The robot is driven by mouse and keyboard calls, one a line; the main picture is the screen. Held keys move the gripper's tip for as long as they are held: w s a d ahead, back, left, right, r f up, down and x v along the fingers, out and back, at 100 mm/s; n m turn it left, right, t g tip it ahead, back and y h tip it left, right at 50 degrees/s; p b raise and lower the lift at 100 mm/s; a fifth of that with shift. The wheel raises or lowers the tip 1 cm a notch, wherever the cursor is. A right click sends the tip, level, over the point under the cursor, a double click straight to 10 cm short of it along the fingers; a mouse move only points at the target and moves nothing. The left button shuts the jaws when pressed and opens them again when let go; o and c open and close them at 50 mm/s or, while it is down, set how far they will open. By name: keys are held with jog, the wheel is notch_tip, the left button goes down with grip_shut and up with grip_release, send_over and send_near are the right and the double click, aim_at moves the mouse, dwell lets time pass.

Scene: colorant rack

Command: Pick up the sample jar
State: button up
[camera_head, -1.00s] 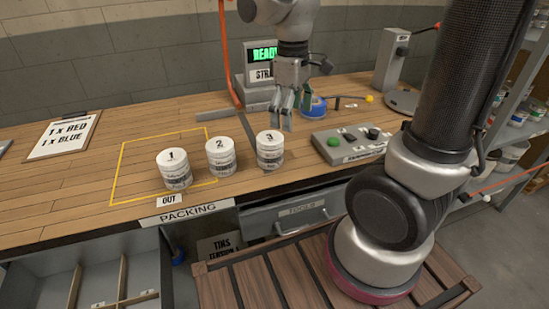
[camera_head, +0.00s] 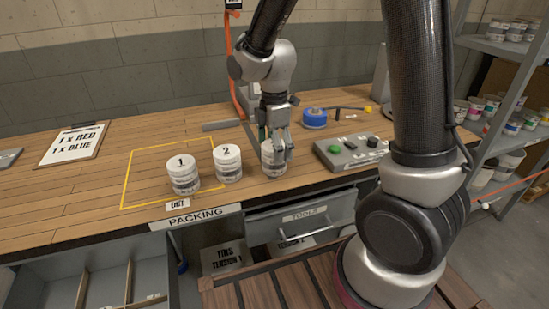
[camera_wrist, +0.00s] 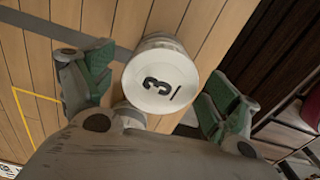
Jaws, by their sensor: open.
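Three white jars with numbered lids stand upright on the wooden bench. Jar 1 (camera_head: 183,178) and jar 2 (camera_head: 228,165) are to the left of jar 3 (camera_head: 273,163). My gripper (camera_head: 275,144) is open over jar 3, its fingers partly covering that jar. In the wrist view, the lid of jar 3 (camera_wrist: 160,78) lies between the two spread green-padded fingers, with a gap on each side. Another white jar shows partly below it, mostly hidden by my gripper. Which jar is the sample jar is not marked.
A yellow outlined square (camera_head: 128,178) lies around jar 1's area. A grey button box (camera_head: 350,150) stands to the right of jar 3, and a blue tape roll (camera_head: 314,118) behind. An order clipboard (camera_head: 73,144) lies at left. The bench's front edge is close to the jars.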

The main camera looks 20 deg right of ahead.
jog(key=shift+f, duration=0.95)
jog(key=c, duration=1.3)
jog(key=shift+o, duration=0.2)
